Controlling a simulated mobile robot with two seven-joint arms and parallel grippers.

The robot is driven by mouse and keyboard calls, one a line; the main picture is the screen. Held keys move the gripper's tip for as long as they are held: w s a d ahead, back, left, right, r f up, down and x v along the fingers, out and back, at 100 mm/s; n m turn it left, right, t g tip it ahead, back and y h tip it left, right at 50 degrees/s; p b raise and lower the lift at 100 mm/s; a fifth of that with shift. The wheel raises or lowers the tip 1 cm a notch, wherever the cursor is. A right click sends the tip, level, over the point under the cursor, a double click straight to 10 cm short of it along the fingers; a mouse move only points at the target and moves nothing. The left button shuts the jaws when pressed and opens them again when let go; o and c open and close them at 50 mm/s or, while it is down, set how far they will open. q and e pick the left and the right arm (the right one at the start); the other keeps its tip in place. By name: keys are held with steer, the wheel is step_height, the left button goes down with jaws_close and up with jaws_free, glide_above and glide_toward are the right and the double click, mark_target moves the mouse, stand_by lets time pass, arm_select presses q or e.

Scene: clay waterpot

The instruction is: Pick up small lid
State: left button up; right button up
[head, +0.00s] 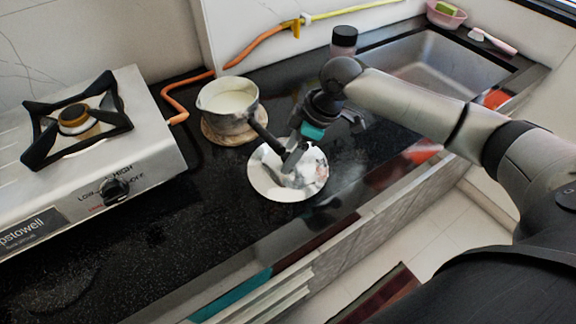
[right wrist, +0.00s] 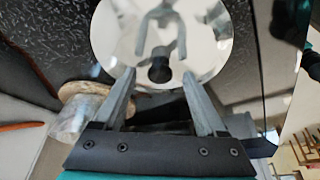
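The small lid (head: 263,179) is a shiny, round metal disc lying on the black counter in the head view. It also shows in the right wrist view (right wrist: 112,38), with a dark knob (right wrist: 160,73) at its lower middle and a reflection of the gripper. My right gripper (head: 291,166) is over the lid. In the right wrist view my right gripper (right wrist: 158,82) is open, its fingers apart on either side of the knob with a gap to it. Nothing is held. Whether the fingertips touch the lid cannot be told. My left gripper is not in view.
A pot (head: 214,100) with pale contents stands on a round wooden board (head: 217,135) just behind the lid, its dark handle (head: 264,135) reaching toward the gripper. A gas stove (head: 155,150) is at left, a sink (head: 435,65) at back right. A dark-capped jar (head: 344,38) stands behind my arm.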

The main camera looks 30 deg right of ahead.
jaws_close()
stand_by(0.4)
stand_by(0.9)
